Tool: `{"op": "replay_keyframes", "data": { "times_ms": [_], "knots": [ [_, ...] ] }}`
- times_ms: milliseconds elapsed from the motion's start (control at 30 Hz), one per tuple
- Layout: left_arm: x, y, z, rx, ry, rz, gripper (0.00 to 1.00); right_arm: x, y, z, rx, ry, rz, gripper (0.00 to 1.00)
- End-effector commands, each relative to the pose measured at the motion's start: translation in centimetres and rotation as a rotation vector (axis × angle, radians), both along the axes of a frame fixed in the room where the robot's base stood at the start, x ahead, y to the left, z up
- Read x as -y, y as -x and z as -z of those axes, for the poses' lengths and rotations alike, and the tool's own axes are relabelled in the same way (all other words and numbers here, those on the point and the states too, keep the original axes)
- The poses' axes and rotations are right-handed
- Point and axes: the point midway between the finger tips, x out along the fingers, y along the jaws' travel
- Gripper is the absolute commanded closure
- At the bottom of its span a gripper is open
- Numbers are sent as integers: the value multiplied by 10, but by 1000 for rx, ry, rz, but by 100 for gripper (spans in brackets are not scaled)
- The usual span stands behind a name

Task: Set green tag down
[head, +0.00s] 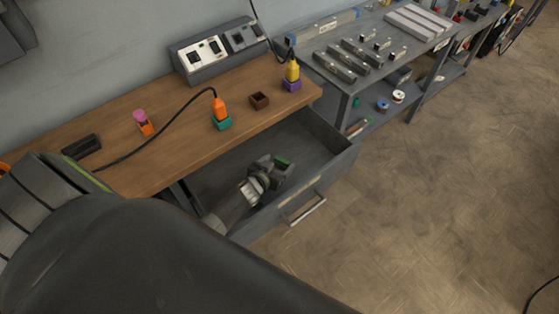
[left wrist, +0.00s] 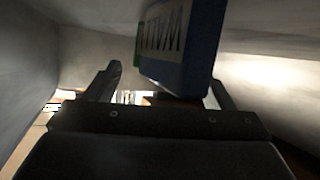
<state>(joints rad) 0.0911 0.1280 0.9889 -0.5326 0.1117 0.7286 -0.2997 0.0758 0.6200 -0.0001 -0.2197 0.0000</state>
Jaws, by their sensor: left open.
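My left gripper (head: 264,172) is inside the open drawer (head: 325,135) under the wooden bench. It is open. A small green patch, likely the green tag (head: 283,161), shows at its fingertips in the head view. In the left wrist view, a blue block with a pale striped label and a green edge (left wrist: 180,40) sits at and beyond the two spread fingers (left wrist: 166,90). I cannot tell whether it touches a finger or the drawer floor. The drawer floor beneath the gripper is partly hidden. My right gripper is not in view.
The wooden bench (head: 175,130) holds an orange plug on a teal block (head: 221,121), a yellow plug on a purple block (head: 292,84), a brown open box (head: 259,100) and a pink-and-orange piece (head: 143,121). The drawer's walls surround my gripper. Floor (head: 440,180) is clear at right.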

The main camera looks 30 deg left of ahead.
Motion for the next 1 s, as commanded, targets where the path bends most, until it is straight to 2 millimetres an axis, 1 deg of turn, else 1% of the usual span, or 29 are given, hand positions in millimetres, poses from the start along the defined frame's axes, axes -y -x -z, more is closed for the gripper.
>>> {"op": "replay_keyframes", "data": {
  "times_ms": [33,100,267,400,1000],
  "knots": [
    [0,9,-9,-1,1,0,24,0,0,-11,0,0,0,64],
    [0,20,-13,-1,1,-1,24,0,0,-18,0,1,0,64],
    [-1,42,-21,-1,1,0,24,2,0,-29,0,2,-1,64],
    [-1,52,-24,0,1,0,24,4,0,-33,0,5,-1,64],
    [-1,54,-25,1,0,1,24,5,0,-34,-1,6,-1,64]
  ]
}}
